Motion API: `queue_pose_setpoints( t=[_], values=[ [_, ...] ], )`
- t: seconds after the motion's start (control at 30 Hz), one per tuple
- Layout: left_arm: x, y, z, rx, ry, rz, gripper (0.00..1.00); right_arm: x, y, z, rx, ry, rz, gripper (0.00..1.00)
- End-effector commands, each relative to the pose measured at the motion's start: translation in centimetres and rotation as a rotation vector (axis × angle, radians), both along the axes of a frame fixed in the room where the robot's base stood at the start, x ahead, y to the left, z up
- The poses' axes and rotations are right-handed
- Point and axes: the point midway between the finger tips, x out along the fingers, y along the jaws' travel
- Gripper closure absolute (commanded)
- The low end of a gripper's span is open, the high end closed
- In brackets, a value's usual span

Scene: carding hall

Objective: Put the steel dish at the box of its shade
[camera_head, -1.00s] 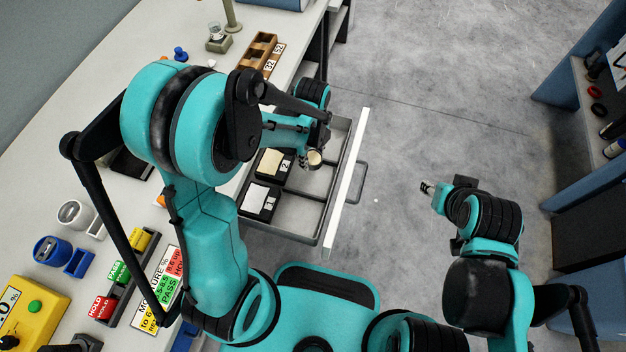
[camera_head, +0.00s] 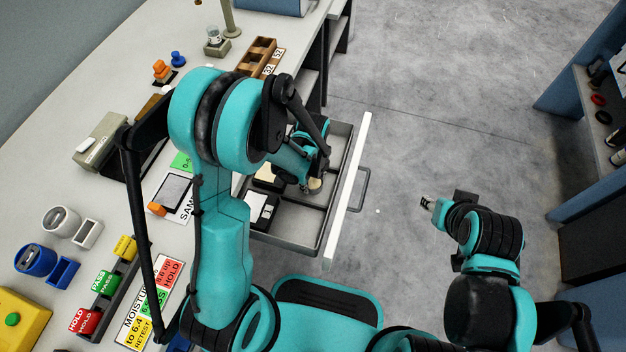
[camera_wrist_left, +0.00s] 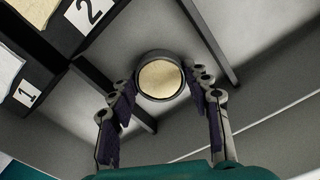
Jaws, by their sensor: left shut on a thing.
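The steel dish (camera_wrist_left: 160,76), round with a cream-coloured fill, is between the fingers of my left gripper (camera_wrist_left: 162,92), which is shut on it. In the head view the dish (camera_head: 314,185) shows just below the left gripper (camera_head: 310,178), over the open drawer (camera_head: 327,240). Two black boxes are in the drawer: box 1 (camera_wrist_left: 27,92) with a white fill, and box 2 (camera_wrist_left: 86,13) with a creamier fill.
The drawer's thin dividers (camera_wrist_left: 208,40) and its white front (camera_head: 347,190) stand close around the left gripper. Bare compartments lie beside the boxes. The worktop holds a wooden numbered rack (camera_head: 257,57), coloured blocks (camera_head: 105,283) and a blue container (camera_head: 35,260). Floor to the right is clear.

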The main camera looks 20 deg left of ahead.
Motion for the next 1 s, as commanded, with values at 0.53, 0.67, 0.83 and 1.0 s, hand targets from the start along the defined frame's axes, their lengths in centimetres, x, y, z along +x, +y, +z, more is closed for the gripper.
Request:
queue_pose_setpoints(
  t=[0.53,0.67,0.83,1.0],
  values=[
    [0.0,0.0,-0.2,0.0,0.0,0.0,0.31,0.0,0.0,-0.3,0.0,0.0,0.0,0.6],
    [0.0,0.0,0.3,0.0,0.0,0.0,0.31,0.0,0.0,0.3,0.0,0.0,0.0,0.6],
    [0.0,0.0,3.5,0.0,0.0,0.0,0.31,0.0,0.0,1.7,0.0,0.0,0.0,0.6],
    [0.0,0.0,7.5,0.0,0.0,0.0,0.31,0.0,0.0,3.5,0.0,0.0,0.0,0.6]
  ],
)
